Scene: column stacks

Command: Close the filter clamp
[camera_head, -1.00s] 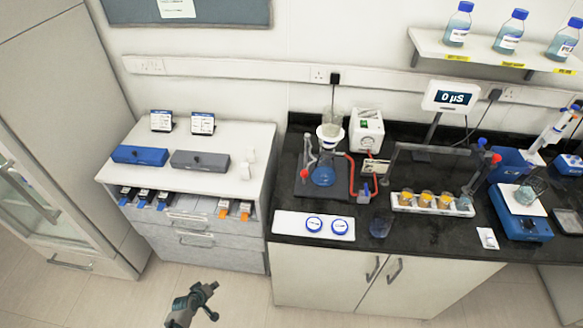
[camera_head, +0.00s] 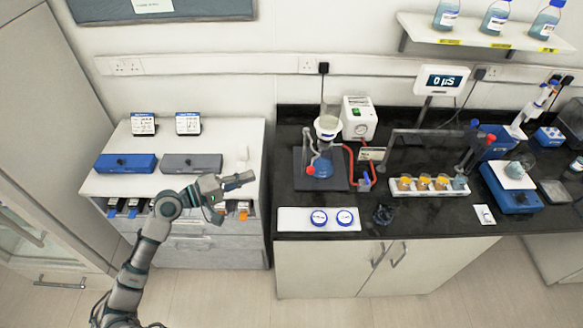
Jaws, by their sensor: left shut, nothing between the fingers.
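A filter flask (camera_head: 322,168) with blue liquid stands on a dark stand base (camera_head: 338,183) on the black bench. A white funnel (camera_head: 327,127) sits on top of the flask. A small grey part with a red knob (camera_head: 310,170) is at the flask's left; it may be the clamp, but it is too small to tell its state. My left gripper (camera_head: 238,186) is shut and empty, in front of the white cabinet's right edge, left of the flask and apart from it. My right gripper is out of view.
A white pump box (camera_head: 360,118) with red tubing (camera_head: 349,160) stands beside the flask.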

